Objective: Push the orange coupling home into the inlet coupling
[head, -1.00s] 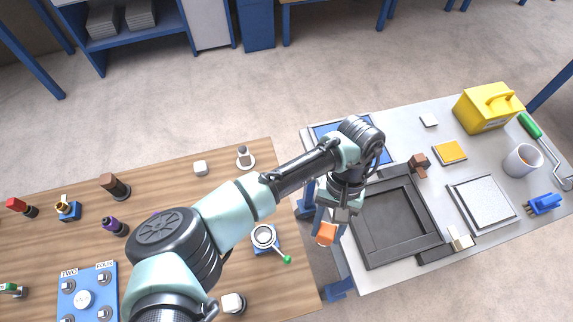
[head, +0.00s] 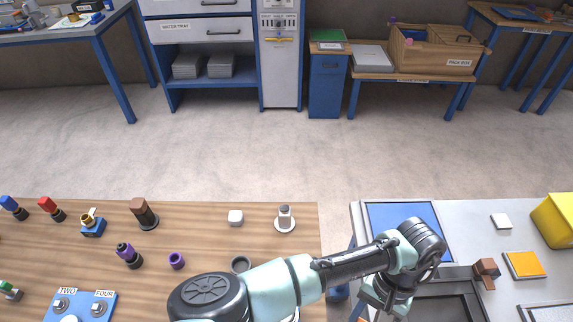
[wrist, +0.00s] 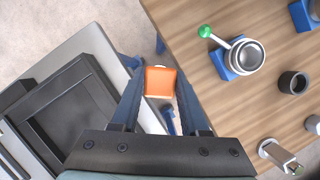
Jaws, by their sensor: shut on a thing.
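My gripper (wrist: 160,74) is shut on the orange coupling (wrist: 160,83), a small orange block-like piece between the fingertips in the wrist view. It is held over the gap between the wooden table and the grey bench, apart from both. I cannot tell for sure which part is the inlet coupling. A gold fitting on a blue block (head: 92,224) stands at the left of the table.
In the wrist view, a round metal fitting with a green-tipped lever (wrist: 247,56) stands on the wooden table (wrist: 190,20), near a dark cup (wrist: 293,82). A white-based post (head: 285,218) stands near the table's far edge. The grey bench bears a black frame (wrist: 70,115).

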